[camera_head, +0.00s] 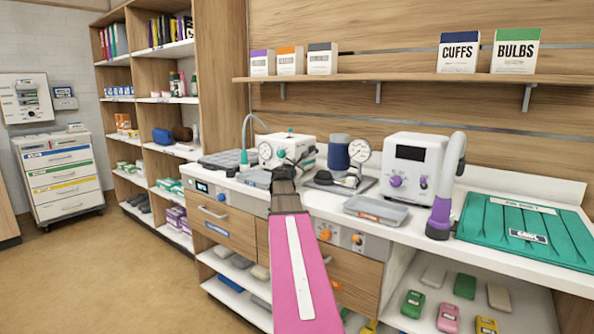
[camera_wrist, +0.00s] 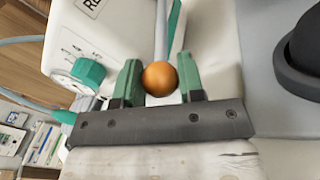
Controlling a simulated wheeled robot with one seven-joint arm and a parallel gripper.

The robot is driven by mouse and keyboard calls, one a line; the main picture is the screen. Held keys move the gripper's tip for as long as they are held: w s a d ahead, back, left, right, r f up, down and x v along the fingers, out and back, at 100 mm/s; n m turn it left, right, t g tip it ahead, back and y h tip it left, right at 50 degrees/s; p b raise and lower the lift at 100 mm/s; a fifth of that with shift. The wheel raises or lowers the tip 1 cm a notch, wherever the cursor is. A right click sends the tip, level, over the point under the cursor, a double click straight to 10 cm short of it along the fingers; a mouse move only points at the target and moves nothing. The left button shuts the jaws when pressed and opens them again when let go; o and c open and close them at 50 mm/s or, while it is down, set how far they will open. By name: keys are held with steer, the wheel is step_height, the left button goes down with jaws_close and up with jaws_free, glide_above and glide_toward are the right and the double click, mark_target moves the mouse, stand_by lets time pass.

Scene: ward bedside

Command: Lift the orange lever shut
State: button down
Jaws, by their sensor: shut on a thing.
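The orange lever shows in the wrist view as a round orange knob (camera_wrist: 160,78). My gripper (camera_wrist: 160,84) has its two green fingers on either side of the knob and is shut on it. The rest of the lever is hidden behind the knob and fingers. The knob sits in front of a white device (camera_wrist: 110,35) with a green dial (camera_wrist: 88,72). In the head view my gripper (camera_head: 296,160) is at the front of a white device (camera_head: 308,142) on the counter; the orange knob cannot be made out there.
A pressure gauge unit (camera_head: 338,152) stands close right of my gripper, then a grey tray (camera_head: 376,210) and a white monitor (camera_head: 412,165) with a purple-based hose. A teal mat (camera_head: 480,225) lies far right. A grey tray with compartments (camera_head: 222,160) is to the left.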

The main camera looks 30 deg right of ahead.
mark_target(297, 148)
step_height(297, 148, up, 6)
steer(key=shift+a+f, duration=0.1)
steer(key=shift+a, duration=0.05)
steer(key=shift+d+r, duration=0.2)
steer(key=shift+r, duration=1)
steer(key=c, duration=0.7)
jaws_free()
steer(key=shift+c, duration=0.2)
steer(key=v, duration=1)
steer(key=shift+s+a, duration=0.2)
steer(key=shift+a, duration=0.1)
